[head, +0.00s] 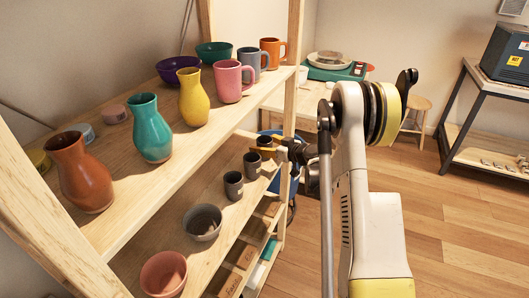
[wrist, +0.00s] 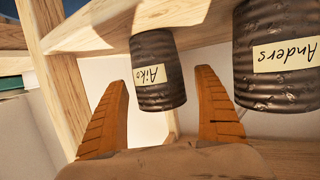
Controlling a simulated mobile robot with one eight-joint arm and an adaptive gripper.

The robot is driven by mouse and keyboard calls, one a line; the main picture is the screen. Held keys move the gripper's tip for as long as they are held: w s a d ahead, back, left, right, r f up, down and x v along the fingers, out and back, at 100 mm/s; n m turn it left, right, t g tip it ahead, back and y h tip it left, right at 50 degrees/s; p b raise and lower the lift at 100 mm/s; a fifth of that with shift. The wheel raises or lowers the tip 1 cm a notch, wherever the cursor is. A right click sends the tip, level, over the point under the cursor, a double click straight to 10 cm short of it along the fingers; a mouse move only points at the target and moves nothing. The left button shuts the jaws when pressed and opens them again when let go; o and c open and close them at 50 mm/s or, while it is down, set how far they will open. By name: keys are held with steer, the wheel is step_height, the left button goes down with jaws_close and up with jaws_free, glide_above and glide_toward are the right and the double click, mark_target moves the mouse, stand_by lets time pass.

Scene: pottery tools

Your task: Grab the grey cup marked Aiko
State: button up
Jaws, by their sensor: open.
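The dark grey cup marked Aiko (wrist: 158,75) is in the wrist view, its cream label upside down in the picture. It stands on a wooden shelf, between the two orange fingers of my gripper (wrist: 162,80) as seen in the picture. The fingers are open, with a visible gap on each side of the cup. In the head view, my gripper (head: 267,149) reaches in at the far end of the middle shelf, around the farthest dark cup (head: 264,141). No label is readable there, but its place fits the Aiko cup.
A similar cup marked Anders (wrist: 278,85) stands close beside, right of the right finger in the wrist view. Another dark cup (head: 233,186) and a grey bowl (head: 202,222) are nearer on that shelf. A shelf post (head: 291,110) stands close to my gripper. Vases and mugs fill the shelf above.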

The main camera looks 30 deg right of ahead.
steer(key=c, duration=1.5)
steer(key=shift+o, duration=0.2)
steer(key=shift+r, duration=0.1)
